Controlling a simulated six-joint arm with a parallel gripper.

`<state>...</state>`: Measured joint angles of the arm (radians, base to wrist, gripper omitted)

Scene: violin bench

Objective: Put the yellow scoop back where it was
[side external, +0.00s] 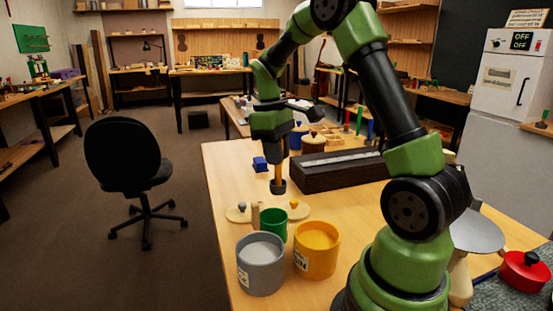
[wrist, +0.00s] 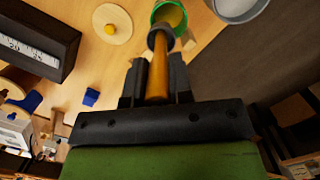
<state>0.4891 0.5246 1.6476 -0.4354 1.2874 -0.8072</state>
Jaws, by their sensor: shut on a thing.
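My gripper (side external: 278,160) points down over the table, shut on the yellow scoop. The scoop's yellow-orange handle (wrist: 157,75) is between the fingers in the wrist view. Its dark grey cup (side external: 278,186) hangs below, a little behind the tubs in the side view. An open green tub (side external: 272,224) stands nearest the scoop; its rim (wrist: 155,12) shows just beyond the cup in the wrist view. A grey tub (side external: 261,262) and a yellow tub (side external: 316,248) stand in front of it, both open. The yellow tub looks full of yellow stuff.
A round lid with a yellow knob (wrist: 111,28) and one with a grey knob (side external: 241,208) lie by the tubs. A long black box (side external: 325,173) with a pale scale strip lies right of the gripper. A blue block (side external: 260,163) sits behind. The table's left strip is clear.

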